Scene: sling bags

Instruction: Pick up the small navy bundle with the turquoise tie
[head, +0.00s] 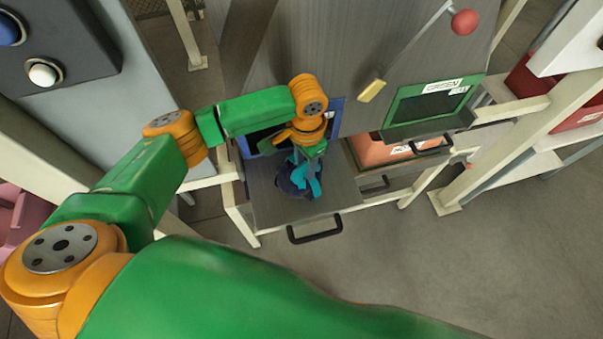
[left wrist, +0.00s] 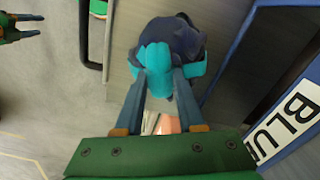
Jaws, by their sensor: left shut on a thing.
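The small navy bundle (head: 288,184) with its turquoise tie (head: 314,187) rests on or just above a grey tray surface in the head view. It also shows as a dark navy bundle (left wrist: 178,38) with a turquoise tie (left wrist: 155,58) in the left wrist view. My left gripper (head: 308,168) reaches down over it, shut on the bundle at the turquoise tie. In the left wrist view the left fingers (left wrist: 159,76) press on both sides of the tie. My right gripper (left wrist: 38,27) shows at the upper left of that view, its fingers apart and empty.
The grey tray (head: 335,195) has a black handle (head: 314,230) at its front. Behind is a blue-framed opening (head: 335,112) and, to its right, a green-framed one (head: 430,105). A lever with a red ball (head: 465,22) stands above. Open floor (head: 400,250) lies in front.

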